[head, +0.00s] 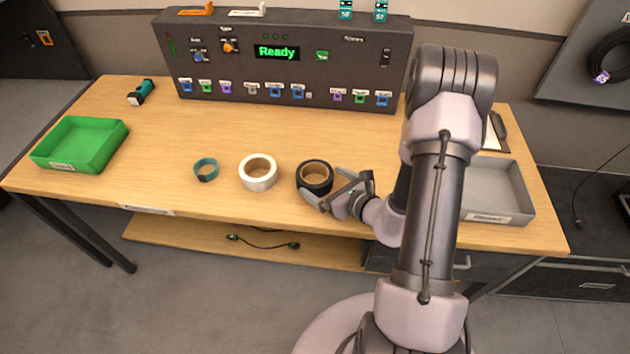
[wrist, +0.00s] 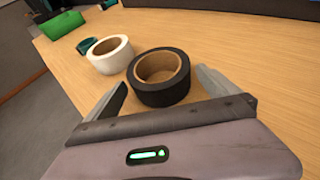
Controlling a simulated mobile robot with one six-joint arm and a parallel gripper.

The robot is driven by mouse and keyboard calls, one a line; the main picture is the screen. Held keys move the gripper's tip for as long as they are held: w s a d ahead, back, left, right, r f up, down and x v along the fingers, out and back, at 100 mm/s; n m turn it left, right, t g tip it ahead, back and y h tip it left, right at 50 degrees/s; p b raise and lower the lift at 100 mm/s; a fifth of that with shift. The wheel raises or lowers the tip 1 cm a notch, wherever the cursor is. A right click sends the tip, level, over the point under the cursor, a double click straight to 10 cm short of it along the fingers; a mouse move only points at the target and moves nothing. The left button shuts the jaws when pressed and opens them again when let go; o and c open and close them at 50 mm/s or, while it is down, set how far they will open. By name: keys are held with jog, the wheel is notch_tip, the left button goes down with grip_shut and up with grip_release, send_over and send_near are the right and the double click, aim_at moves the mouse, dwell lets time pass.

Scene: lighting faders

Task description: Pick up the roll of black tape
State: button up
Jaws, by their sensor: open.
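The roll of black tape (head: 315,177) lies flat on the wooden table, right of the roll of white tape. It has a tan cardboard core. In the wrist view the black roll (wrist: 158,80) sits just ahead of my gripper, between its two spread fingers. My gripper (head: 322,189) is open at the right front side of the black roll and holds nothing. In the wrist view my gripper (wrist: 162,94) shows a finger on each side of the roll's near part. I cannot tell whether either finger touches it.
The roll of white tape (head: 258,172) and a small teal ring (head: 206,169) lie to the left. A green tray (head: 80,144) is at the far left, a grey tray (head: 498,192) at the right. A dark control panel (head: 285,60) stands along the back. The table's front edge is close.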

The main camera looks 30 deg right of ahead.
jog(key=x, duration=0.3)
jog(key=shift+w+a+f+b, duration=0.1)
jog(key=shift+w+b, duration=0.1)
jog(key=shift+b, duration=0.1)
jog(key=shift+c, duration=0.4)
jog(key=c, duration=1.1)
